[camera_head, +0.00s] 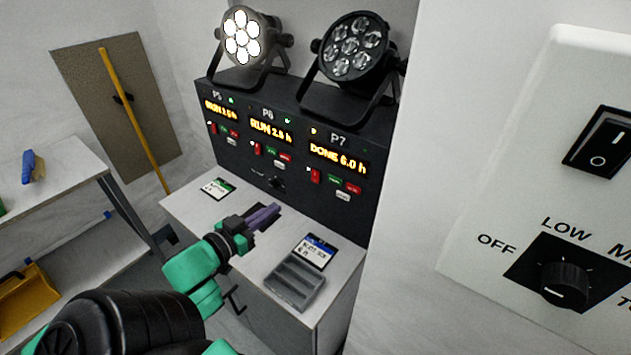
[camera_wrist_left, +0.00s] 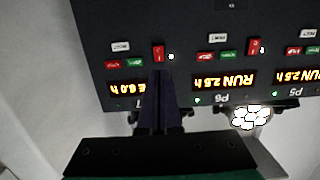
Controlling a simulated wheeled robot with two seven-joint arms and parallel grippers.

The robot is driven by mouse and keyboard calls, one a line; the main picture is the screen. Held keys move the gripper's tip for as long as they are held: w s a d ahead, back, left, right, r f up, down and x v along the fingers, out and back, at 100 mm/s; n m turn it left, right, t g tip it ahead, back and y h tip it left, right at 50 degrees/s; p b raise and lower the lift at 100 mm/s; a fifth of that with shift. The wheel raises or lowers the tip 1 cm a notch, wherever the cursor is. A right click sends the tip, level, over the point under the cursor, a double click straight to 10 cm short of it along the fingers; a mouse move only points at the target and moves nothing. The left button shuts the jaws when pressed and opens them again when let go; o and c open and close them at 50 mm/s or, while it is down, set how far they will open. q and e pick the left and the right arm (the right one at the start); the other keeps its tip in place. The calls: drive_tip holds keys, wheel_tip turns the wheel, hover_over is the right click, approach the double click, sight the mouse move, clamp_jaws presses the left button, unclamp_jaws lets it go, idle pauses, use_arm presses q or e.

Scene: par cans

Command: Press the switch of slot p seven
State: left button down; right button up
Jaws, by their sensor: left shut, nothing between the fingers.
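The dark control box (camera_head: 240,165) has slots P5, P6 and P7. Slot P7's display (camera_head: 338,160) reads DONE 6.0 h. Its red switch (camera_head: 315,176) sits left of a green and a red button. My left gripper (camera_head: 266,215) is shut and empty, over the white cabinet top in front of the box. In the left wrist view, which is upside down, its fingers (camera_wrist_left: 158,78) point at the box. P7's red switch (camera_wrist_left: 158,53) shows just beyond the tips; contact cannot be told. The fingers cover part of P7's display (camera_wrist_left: 128,88). My right gripper is out of view.
A lit par can (camera_head: 241,35) and an unlit one (camera_head: 352,46) stand on the box. A grey tray (camera_head: 295,283) and a card (camera_head: 313,251) lie on the cabinet (camera_head: 205,215). A white wall panel (camera_head: 510,200) with a knob is at right.

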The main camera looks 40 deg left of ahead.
sight(313, 181)
use_arm(q)
drive_tip(key=w, duration=0.4)
drive_tip(key=w+f+p, duration=0.1)
drive_tip(key=w, duration=0.4)
drive_tip(key=w+f+p, duration=0.1)
drive_tip(key=w, duration=0.3)
drive_tip(key=shift+w+a, duration=0.2)
drive_tip(key=shift+w, duration=0.15)
